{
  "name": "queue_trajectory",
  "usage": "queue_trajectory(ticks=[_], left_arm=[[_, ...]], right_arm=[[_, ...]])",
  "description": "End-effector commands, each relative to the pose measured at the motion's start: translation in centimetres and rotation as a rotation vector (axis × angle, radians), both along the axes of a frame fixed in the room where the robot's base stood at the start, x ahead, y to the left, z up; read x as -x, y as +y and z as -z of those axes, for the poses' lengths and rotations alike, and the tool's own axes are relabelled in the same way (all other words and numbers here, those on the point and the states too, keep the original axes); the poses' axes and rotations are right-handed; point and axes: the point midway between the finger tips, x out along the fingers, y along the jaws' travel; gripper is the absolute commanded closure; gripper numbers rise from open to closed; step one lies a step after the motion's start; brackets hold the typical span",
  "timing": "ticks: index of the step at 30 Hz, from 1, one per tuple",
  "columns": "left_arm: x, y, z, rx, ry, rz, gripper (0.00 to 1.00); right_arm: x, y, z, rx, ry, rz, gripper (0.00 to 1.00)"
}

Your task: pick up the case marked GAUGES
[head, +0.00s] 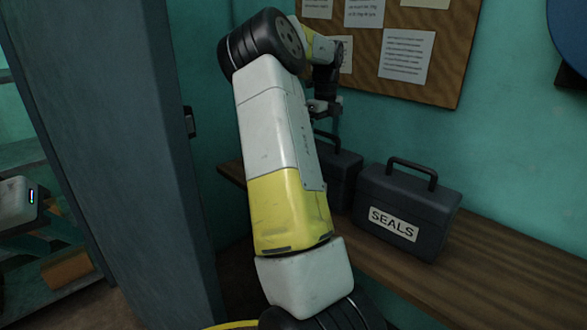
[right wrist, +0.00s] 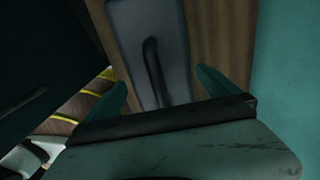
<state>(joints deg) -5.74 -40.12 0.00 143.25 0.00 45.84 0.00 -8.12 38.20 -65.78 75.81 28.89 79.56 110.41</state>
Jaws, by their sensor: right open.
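A dark case marked SEALS (head: 398,215) stands on the wooden bench, its handle up. A second dark case (head: 343,168) stands just behind it to the left, partly hidden by my right arm; no label shows on it. My right gripper (head: 323,110) is above this rear case, near its raised handle. In the right wrist view, my open right gripper (right wrist: 164,86) has its two fingers on either side of a dark handle (right wrist: 152,65) on a grey case top (right wrist: 122,30). No GAUGES label is readable. My left gripper cannot be made out clearly.
The wooden bench (head: 480,265) runs along the teal wall; its right part is clear. A cork board (head: 445,50) with papers hangs above. A grey-blue cabinet panel (head: 110,130) stands left of my right arm. A white device (head: 18,203) shows at the left edge.

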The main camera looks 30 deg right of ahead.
Motion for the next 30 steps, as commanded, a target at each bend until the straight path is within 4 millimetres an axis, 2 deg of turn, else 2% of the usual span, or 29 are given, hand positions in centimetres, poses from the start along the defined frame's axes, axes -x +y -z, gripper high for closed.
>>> queue_trajectory(ticks=[3, 6, 14, 27, 30], left_arm=[[0.0, 0.0, 0.0, 0.0, 0.0, 0.0, 0.64], [0.0, 0.0, 0.0, 0.0, 0.0, 0.0, 0.64], [0.0, 0.0, 0.0, 0.0, 0.0, 0.0, 0.64], [0.0, 0.0, 0.0, 0.0, 0.0, 0.0, 0.64], [0.0, 0.0, 0.0, 0.0, 0.0, 0.0, 0.64]], right_arm=[[0.0, -0.1, 1.9, 0.0, 0.002, 0.0, 0.0], [0.1, -0.1, 2.8, -0.001, 0.001, 0.0, 0.0], [0.0, -0.1, 3.0, 0.0, -0.001, -0.001, 0.0], [0.0, -0.1, 2.8, 0.001, -0.003, -0.002, 0.82], [0.0, -0.1, 2.8, 0.001, -0.003, -0.002, 0.82]])
